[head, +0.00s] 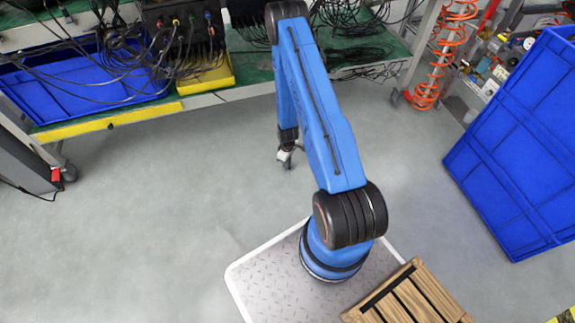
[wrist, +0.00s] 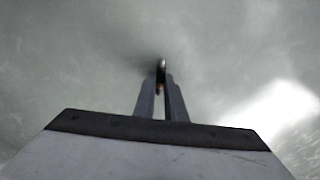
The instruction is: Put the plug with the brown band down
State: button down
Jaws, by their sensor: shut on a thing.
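My gripper (wrist: 162,95) shows in the wrist view with its two fingers close together, shut on a small plug (wrist: 161,67). The plug has a shiny metal tip that sticks out past the fingertips. A brownish-orange patch shows between the fingers, and the rest of the plug is hidden by them. In the head view my gripper (head: 288,165) hangs below my blue arm, over the grey floor and in front of the green bench. The plug is too small to make out clearly there. Only plain grey floor shows behind the plug in the wrist view.
A green bench (head: 255,65) with black cables runs along the back. A blue bin (head: 85,85) and a yellow tray (head: 208,76) sit at its left. A tilted blue crate (head: 520,150) and an orange coiled hose (head: 440,55) are at right. The middle floor is clear.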

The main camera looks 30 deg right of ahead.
jog(key=shift+f, duration=0.15)
jog(key=c, duration=1.8)
grip_release()
